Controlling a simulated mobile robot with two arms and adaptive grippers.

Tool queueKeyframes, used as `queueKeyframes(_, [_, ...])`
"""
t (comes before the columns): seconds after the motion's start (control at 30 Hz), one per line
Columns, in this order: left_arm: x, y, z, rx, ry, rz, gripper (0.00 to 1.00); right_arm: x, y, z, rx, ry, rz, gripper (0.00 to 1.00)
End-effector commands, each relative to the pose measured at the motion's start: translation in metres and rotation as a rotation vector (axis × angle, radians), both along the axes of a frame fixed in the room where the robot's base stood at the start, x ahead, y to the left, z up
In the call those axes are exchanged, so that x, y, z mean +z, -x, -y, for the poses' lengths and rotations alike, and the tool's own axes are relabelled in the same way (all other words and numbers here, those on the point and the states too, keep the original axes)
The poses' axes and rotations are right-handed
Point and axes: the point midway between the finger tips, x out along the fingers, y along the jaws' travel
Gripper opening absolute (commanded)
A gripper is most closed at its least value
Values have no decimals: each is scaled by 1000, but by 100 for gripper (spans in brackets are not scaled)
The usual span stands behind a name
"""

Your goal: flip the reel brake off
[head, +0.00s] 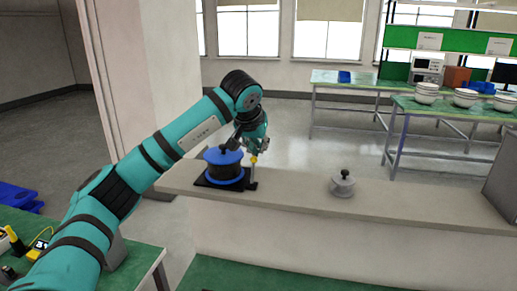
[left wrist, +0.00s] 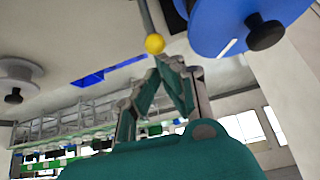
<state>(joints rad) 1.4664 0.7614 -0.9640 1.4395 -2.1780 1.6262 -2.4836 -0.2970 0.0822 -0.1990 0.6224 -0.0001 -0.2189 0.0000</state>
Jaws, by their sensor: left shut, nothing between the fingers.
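The reel (head: 224,172), black with blue flanges and a black knob on top, sits on a black base at the left part of the counter. The brake lever is a thin rod with a yellow knob (head: 254,158), standing roughly upright at the right of the reel. In the left wrist view the yellow knob (left wrist: 154,43) and the blue flange (left wrist: 230,25) show up close. My left gripper (head: 262,148) is at the knob's height. Its fingertips (left wrist: 172,62) are shut and empty, right beside the knob; whether they touch cannot be told. My right gripper is out of view.
A grey lidded weight-like object (head: 342,185) stands on the pale counter (head: 410,203), right of the reel, with clear surface between. Green benches with bowls (head: 466,98) stand behind. A green table (head: 135,262) is at lower left.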

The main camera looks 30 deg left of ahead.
Motion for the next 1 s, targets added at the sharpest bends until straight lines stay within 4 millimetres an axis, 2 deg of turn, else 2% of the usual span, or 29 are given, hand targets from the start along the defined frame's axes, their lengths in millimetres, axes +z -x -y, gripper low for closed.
queueKeyframes(0.03, [-2,1,0,0,-4,12,0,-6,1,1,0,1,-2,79])
queueKeyframes(0.77, [3,10,2,1,-36,135,0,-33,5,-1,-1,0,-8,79])
queueKeyframes(1.0, [2,18,4,0,-59,225,0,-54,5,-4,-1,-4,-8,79])
